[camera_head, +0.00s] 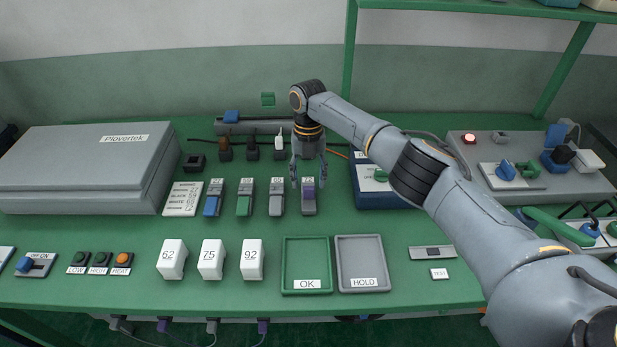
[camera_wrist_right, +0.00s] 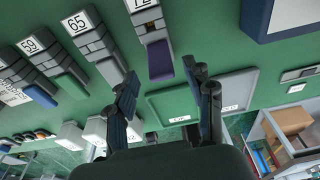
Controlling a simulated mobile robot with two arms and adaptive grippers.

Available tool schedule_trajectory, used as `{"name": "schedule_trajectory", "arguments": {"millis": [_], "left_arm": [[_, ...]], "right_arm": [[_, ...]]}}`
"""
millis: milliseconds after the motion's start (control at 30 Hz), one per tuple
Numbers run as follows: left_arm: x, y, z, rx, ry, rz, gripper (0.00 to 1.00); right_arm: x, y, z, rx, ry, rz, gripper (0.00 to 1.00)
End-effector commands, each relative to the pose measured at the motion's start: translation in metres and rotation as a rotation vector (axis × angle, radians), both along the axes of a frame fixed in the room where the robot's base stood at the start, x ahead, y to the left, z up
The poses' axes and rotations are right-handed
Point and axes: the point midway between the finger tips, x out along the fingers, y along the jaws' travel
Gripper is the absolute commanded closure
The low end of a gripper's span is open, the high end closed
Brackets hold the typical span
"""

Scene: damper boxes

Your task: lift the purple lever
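The purple lever (camera_head: 309,189) sits on a grey unit at the right end of a row of lever units on the green bench. In the right wrist view the purple lever (camera_wrist_right: 160,60) hangs below a label reading 72, ahead of the gap between my fingers. My right gripper (camera_head: 308,178) is above this unit, pointing down, with a finger on either side of the lever. In the wrist view my right gripper (camera_wrist_right: 164,98) is open with nothing between its fingers; I see no contact. My left gripper is not in view.
Blue (camera_head: 212,205), green (camera_head: 244,205) and grey (camera_head: 276,205) levers stand close on the left. A dark blue box (camera_head: 385,198) is close on the right. Green OK tray (camera_head: 306,254) and grey HOLD tray (camera_head: 362,252) lie in front. Cables and plugs are behind.

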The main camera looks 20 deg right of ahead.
Motion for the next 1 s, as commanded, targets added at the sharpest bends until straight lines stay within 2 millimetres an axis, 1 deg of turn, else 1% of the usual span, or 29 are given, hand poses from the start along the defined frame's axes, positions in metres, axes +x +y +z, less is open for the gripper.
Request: {"name": "schedule_trajectory", "arguments": {"millis": [167,267,367,500,600,700,833,1000], "left_arm": [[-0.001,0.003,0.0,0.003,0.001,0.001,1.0],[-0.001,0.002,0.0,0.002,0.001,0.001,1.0],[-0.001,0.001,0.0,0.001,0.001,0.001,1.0],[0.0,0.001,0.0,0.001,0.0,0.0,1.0],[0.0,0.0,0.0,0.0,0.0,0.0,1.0],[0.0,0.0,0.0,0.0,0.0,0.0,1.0],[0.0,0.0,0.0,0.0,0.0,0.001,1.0],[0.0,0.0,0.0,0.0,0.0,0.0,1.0]], "right_arm": [[0.001,0.0,0.006,0.0,-0.002,0.0,0.47],[0.004,-0.001,0.019,0.001,-0.003,0.0,0.47],[0.007,-0.002,0.039,0.0,-0.004,0.0,0.47],[0.011,-0.002,0.07,0.001,-0.003,0.0,0.47],[0.014,-0.003,0.089,0.001,-0.002,0.0,0.47],[0.016,-0.004,0.103,0.0,-0.001,-0.001,0.47],[0.017,-0.005,0.115,0.0,0.0,0.0,0.47],[0.018,-0.005,0.119,-0.001,0.001,0.0,0.47]]}}
